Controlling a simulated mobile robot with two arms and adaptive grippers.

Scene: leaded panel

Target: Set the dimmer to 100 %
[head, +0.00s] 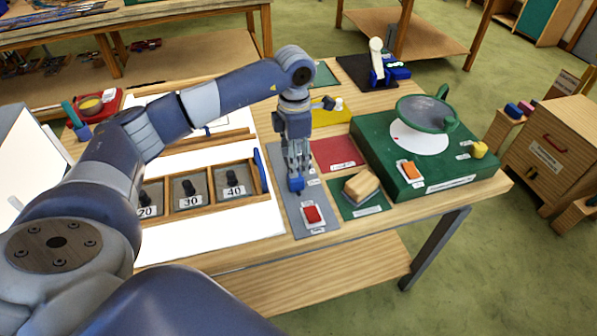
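A narrow grey panel (306,222) lies on the wooden bench and carries a red switch (312,214) near its front end. I take it for the dimmer, but its small labels are too small to read. My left gripper (296,178) points down over the middle of this panel. A small blue piece (296,185) shows right at its fingertips; I cannot tell whether the fingers grip it or only touch it. The fingers hide the panel behind them, so the dimmer's setting cannot be read. My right gripper is out of view.
A wooden tray (210,204) with compartments marked 20, 30 and 40 stands left of the panel. To the right are a sponge-like block (361,185) on a green mat and a green box (440,170) with a round tilted disc (421,114). A red mat (337,153) lies behind.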

